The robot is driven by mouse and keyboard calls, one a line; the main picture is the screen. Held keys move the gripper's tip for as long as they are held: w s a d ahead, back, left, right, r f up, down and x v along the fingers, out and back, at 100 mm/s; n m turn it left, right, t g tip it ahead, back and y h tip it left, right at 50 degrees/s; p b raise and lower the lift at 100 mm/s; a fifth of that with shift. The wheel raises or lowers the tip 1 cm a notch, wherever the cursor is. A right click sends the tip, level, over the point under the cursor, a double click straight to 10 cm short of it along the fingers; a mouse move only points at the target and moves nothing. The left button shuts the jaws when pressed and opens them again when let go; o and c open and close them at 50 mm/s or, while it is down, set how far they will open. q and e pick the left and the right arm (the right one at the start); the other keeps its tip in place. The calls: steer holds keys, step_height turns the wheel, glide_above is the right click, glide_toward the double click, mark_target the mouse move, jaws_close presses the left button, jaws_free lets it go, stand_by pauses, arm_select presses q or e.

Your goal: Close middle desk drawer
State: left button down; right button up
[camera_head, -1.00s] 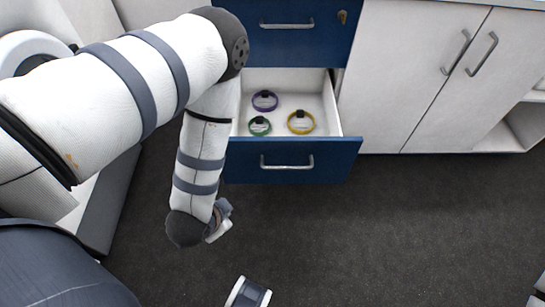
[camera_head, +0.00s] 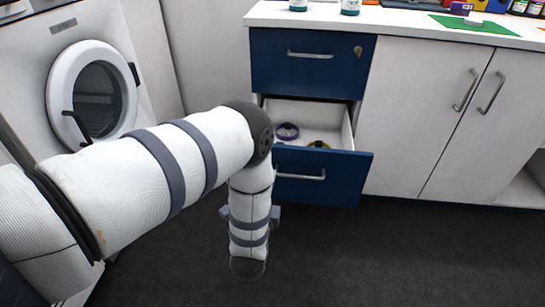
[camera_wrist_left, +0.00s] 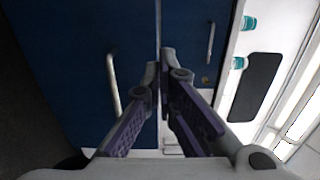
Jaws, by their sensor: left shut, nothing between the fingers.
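The middle desk drawer (camera_head: 340,182) stands pulled out below the shut top drawer (camera_head: 290,72). It has a blue front, a white inside and a silver bar handle (camera_head: 310,177). My left gripper (camera_wrist_left: 160,62) is shut and empty in front of the drawers; contact cannot be told. In the head view my left arm hides it and the drawer's left end. My right gripper is out of view.
A white cabinet (camera_head: 420,110) with two doors stands right of the drawers. The white countertop (camera_head: 400,22) above holds bottles and a green mat (camera_head: 478,24). A white machine with a round door (camera_head: 95,90) stands at left. The dark floor (camera_head: 400,260) in front is clear.

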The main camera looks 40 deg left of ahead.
arm_select(q)
steer(key=b+x, duration=0.1)
steer(key=x, duration=0.9)
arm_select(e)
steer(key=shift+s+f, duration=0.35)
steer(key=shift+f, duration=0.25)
